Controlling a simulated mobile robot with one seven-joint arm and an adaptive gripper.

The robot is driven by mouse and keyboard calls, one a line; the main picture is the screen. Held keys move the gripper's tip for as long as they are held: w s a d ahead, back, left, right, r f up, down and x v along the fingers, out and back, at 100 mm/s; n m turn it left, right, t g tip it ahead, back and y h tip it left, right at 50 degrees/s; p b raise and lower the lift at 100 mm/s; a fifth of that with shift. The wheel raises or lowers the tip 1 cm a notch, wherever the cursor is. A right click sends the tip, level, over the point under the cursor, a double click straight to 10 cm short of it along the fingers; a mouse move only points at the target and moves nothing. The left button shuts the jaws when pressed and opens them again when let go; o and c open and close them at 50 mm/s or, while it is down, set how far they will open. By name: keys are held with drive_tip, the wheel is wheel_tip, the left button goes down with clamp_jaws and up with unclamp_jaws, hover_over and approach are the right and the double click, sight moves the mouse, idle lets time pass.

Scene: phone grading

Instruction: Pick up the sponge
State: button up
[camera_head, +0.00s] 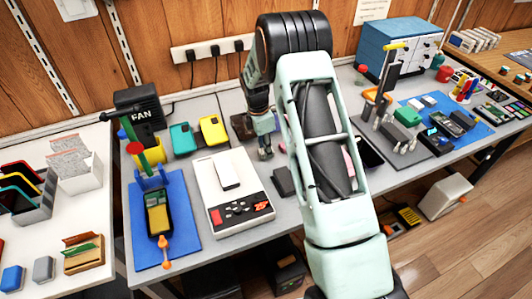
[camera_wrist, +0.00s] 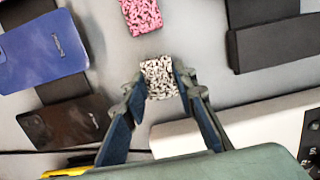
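A small pale sponge (camera_wrist: 158,77) with a coarse, speckled texture lies on the grey table in the wrist view. My gripper (camera_wrist: 158,84) has its two fingers apart, one on each side of this sponge. A slim gap seems to show beside the sponge; whether either fingertip touches it I cannot tell. A pink block of similar texture (camera_wrist: 141,15) lies beyond it. In the head view my gripper (camera_head: 265,152) points down at the table, behind the white device. The pale sponge cannot be made out there.
A white device with a keypad (camera_head: 237,190) stands close to my gripper. A blue phone (camera_wrist: 42,52), a dark phone (camera_wrist: 65,122) and a black block (camera_wrist: 270,42) lie around the sponge. A black fan box (camera_head: 140,112) stands at the left.

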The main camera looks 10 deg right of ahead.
drive_tip(key=shift+c, duration=0.4)
drive_tip(key=shift+r, duration=0.65)
drive_tip(key=s+a+r, duration=0.2)
drive_tip(key=s+r, duration=0.9)
drive_tip(key=s, duration=0.2)
drive_tip(key=shift+s+a+r+b, duration=0.25)
drive_tip(key=shift+s+r+b, duration=0.1)
drive_tip(key=shift+s, duration=0.05)
drive_tip(key=shift+o, duration=1.3)
drive_tip(key=c, duration=0.5)
